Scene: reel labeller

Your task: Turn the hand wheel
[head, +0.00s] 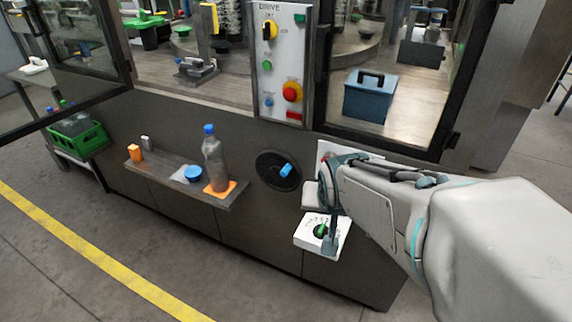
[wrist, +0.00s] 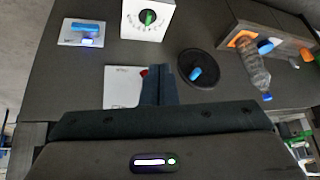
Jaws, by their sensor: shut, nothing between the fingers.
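The hand wheel (head: 267,173) is a black disc on the dark front panel of the machine, with a blue handle (head: 286,170) standing out at its right side in the head view. The wheel also shows in the wrist view (wrist: 192,60), right of my fingers, with its blue handle (wrist: 195,73) near the lower middle. My gripper (head: 329,245) is right of and below the wheel in the head view, apart from it. In the wrist view its fingers (wrist: 158,75) are together and empty. Nothing covers the wheel.
A white box with a green knob (head: 320,230) is close to my gripper. A shelf (head: 217,202) left of the wheel holds a bottle (head: 214,160) and small items. A control panel (head: 279,95) is above. A white plate with a blue bar (wrist: 84,28) shows in the wrist view.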

